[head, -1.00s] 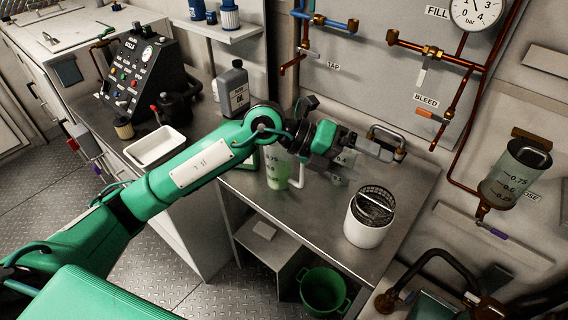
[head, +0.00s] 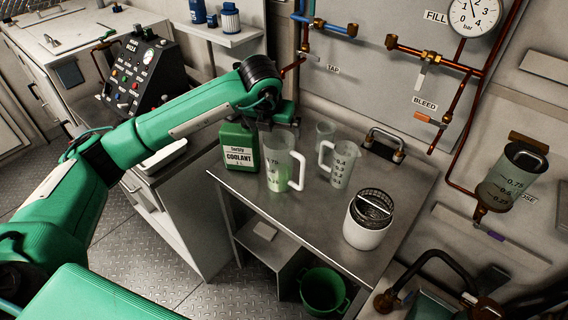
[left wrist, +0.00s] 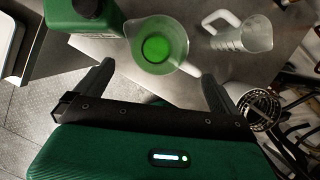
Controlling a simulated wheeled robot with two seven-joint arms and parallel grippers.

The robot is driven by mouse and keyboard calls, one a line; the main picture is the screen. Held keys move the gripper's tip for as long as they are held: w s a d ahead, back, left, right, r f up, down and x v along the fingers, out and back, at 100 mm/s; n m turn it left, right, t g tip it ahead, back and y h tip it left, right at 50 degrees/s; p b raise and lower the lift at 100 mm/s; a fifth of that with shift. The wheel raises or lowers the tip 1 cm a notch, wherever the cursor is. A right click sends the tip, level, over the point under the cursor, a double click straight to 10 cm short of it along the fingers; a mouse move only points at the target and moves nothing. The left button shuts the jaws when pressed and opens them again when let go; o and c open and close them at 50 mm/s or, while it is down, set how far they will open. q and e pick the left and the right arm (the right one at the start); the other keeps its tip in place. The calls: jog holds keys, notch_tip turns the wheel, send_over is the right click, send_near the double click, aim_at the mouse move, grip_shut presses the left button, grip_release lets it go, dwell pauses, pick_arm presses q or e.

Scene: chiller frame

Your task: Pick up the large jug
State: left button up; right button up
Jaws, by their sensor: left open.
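The large jug (head: 278,168) is clear, with a white handle on its right and green liquid low inside. It stands upright on the steel bench, right of the green coolant canister (head: 238,147). In the left wrist view the large jug (left wrist: 158,40) is just beyond the fingertips of my left gripper (left wrist: 157,72), roughly between their lines. The fingers are spread wide and hold nothing. My right gripper does not show.
A smaller jug (head: 341,164) stands right of the large one, with a clear beaker (head: 325,136) behind it. A white container with a dark mesh top (head: 367,222) is at the front right. The bench front (head: 290,220) is clear.

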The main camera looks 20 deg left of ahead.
pick_arm(q)
jog(key=p+x, duration=0.2)
jog(key=x, duration=0.5)
jog(key=shift+w+a+p, duration=0.15)
jog(key=shift+w+p, duration=0.05)
jog(key=shift+p, duration=0.2)
jog(key=c, duration=1.5)
jog(key=shift+c, duration=0.2)
jog(key=shift+r, duration=0.15)
